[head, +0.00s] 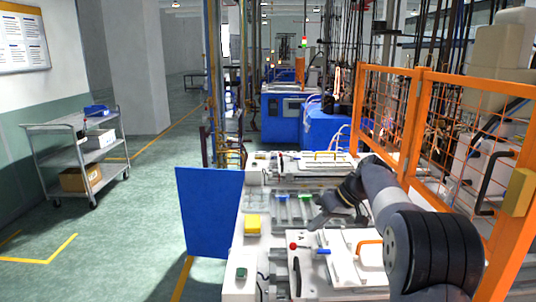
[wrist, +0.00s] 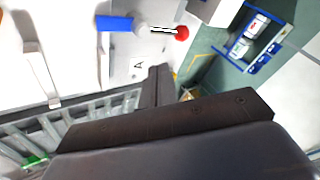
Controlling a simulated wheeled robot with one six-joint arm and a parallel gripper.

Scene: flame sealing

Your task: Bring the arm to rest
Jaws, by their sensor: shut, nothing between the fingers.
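My gripper (head: 318,217) is at the end of my dark arm, above the white machine bench (head: 262,243) in the head view. Its dark fingers (wrist: 160,86) are together and hold nothing in the wrist view. The gripper is beside a row of clear tubes (wrist: 85,108), partly hidden behind my gripper body. A lever with a red ball (head: 293,246) and a blue handle (head: 322,251) lies on the near panel. The red ball (wrist: 182,32) and blue handle (wrist: 114,22) also show in the wrist view, apart from the fingers.
An orange mesh fence (head: 416,125) stands close to the right of my arm. A grey cart (head: 76,155) is farther left; the green floor between is clear.

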